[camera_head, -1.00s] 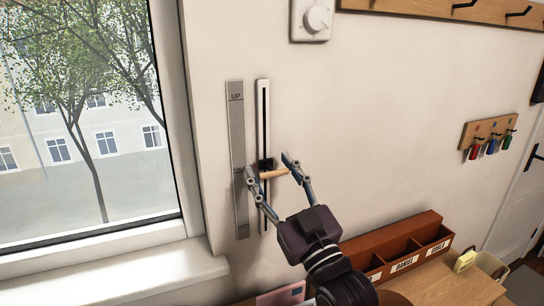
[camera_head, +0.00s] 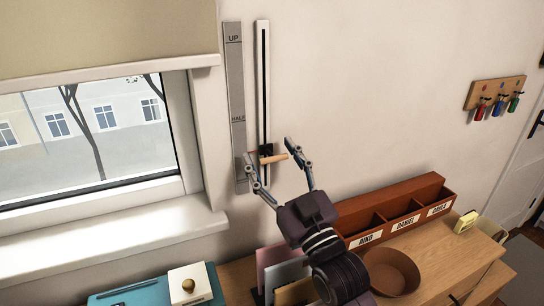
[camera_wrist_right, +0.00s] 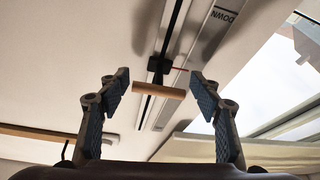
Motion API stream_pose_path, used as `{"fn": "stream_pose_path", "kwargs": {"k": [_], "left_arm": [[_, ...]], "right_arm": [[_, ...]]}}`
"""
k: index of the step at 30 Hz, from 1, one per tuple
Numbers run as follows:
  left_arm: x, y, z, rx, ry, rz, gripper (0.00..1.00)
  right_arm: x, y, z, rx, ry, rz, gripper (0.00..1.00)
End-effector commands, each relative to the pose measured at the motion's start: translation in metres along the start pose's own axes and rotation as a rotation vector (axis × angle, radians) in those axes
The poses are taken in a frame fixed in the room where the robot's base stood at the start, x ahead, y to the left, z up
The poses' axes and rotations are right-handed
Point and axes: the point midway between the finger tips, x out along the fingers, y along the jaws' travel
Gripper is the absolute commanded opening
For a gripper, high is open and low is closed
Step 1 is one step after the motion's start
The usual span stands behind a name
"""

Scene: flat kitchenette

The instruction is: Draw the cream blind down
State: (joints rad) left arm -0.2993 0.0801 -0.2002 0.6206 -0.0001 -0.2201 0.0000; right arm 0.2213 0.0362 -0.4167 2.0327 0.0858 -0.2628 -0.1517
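The cream blind (camera_head: 110,32) covers the upper part of the window, its pale bottom bar (camera_head: 100,72) above the lower panes. Beside the window a white upright track (camera_head: 262,80) holds a black slider with a wooden handle (camera_head: 273,158). The slider sits below the HALF mark of the grey scale strip (camera_head: 234,85). My right gripper (camera_head: 270,162) is open, its fingers on either side of the handle. In the right wrist view the handle (camera_wrist_right: 160,90) lies between the spread fingers, with gaps on both sides. My left gripper is not in view.
Below the track stand a wooden organiser (camera_head: 405,215) with name labels, a round brown bowl (camera_head: 392,270) and upright cards (camera_head: 285,275). A windowsill (camera_head: 110,235) juts out at left. Key hooks (camera_head: 495,92) hang at right. The wall between is clear.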

Motion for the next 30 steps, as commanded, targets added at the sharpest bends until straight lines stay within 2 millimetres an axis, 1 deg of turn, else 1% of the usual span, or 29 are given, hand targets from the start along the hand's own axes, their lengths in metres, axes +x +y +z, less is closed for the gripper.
{"fn": "stream_pose_path", "kwargs": {"k": [10,14,17,18,27,30], "left_arm": [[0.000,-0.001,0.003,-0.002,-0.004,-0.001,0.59],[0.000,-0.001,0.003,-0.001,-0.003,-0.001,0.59],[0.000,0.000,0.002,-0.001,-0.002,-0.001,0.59],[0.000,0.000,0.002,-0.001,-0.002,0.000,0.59],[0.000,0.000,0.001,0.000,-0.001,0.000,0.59],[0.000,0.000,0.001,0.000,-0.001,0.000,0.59]], "right_arm": [[-0.001,0.001,-0.001,-0.003,0.001,0.001,0.67],[-0.010,0.000,0.001,-0.002,-0.001,0.001,0.67],[-0.026,0.000,0.001,-0.003,-0.002,0.000,0.67],[-0.034,0.000,0.001,-0.002,-0.003,0.000,0.67],[-0.099,0.006,-0.025,-0.002,-0.003,0.000,0.67],[-0.116,0.007,-0.033,-0.002,-0.001,-0.001,0.67]]}}
